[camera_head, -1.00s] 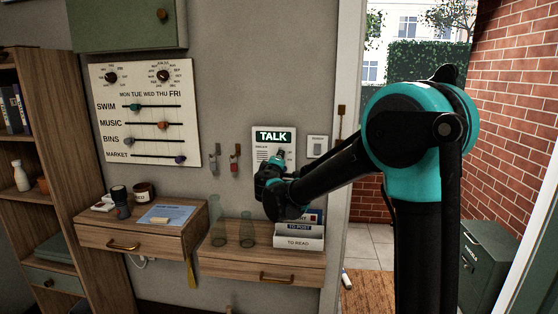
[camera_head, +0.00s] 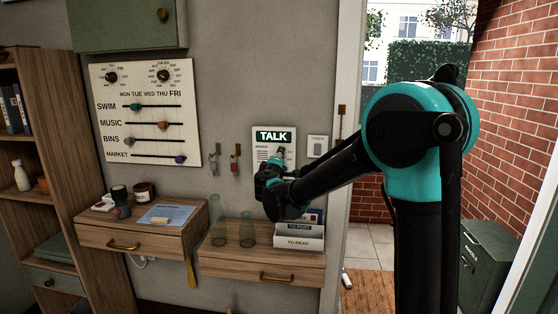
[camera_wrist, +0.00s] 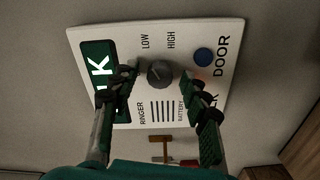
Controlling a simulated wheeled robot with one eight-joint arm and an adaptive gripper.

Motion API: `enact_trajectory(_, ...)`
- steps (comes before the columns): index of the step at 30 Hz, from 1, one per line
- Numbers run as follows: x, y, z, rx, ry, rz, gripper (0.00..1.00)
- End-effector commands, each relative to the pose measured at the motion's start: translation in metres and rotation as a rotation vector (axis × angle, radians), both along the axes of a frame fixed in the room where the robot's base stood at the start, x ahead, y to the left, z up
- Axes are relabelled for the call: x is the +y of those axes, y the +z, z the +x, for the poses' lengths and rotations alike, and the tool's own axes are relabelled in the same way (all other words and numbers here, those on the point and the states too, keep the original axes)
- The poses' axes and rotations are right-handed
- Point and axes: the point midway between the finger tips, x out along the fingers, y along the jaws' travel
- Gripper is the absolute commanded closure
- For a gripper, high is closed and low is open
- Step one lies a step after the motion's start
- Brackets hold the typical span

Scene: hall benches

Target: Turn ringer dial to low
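The white intercom panel (camera_head: 288,137) hangs on the grey wall, with a green TALK sign (camera_head: 272,136) at its top. In the wrist view the panel (camera_wrist: 222,62) appears turned on its side. The round dark grey ringer dial (camera_wrist: 160,73) sits between the RINGER label and the LOW and HIGH labels. I cannot tell which mark the dial points to. My gripper (camera_wrist: 160,77) is open, with one finger on each side of the dial. In the head view my gripper (camera_head: 277,165) covers the panel's lower part.
A blue DOOR button (camera_wrist: 203,57) is near the right finger. A small white switch plate (camera_head: 317,146) is right of the panel. Below stand a white letter holder (camera_head: 298,242) and two glasses (camera_head: 247,230) on a wooden drawer shelf (camera_head: 262,268). Keys hang to the left.

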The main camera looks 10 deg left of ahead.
Motion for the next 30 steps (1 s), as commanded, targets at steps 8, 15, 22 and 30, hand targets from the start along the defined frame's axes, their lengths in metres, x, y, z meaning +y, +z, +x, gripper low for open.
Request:
enact_trajectory(8, 0.0, 0.0, -0.005, 0.0, 0.0, 0.0, 0.54)
enact_trajectory(15, 0.002, 0.0, -0.045, 0.0, 0.003, 0.0, 0.54)
enact_trajectory(22, 0.004, 0.0, -0.09, 0.0, 0.003, 0.0, 0.54)
enact_trajectory(30, 0.004, 0.0, -0.118, 0.0, 0.001, 0.0, 0.54)
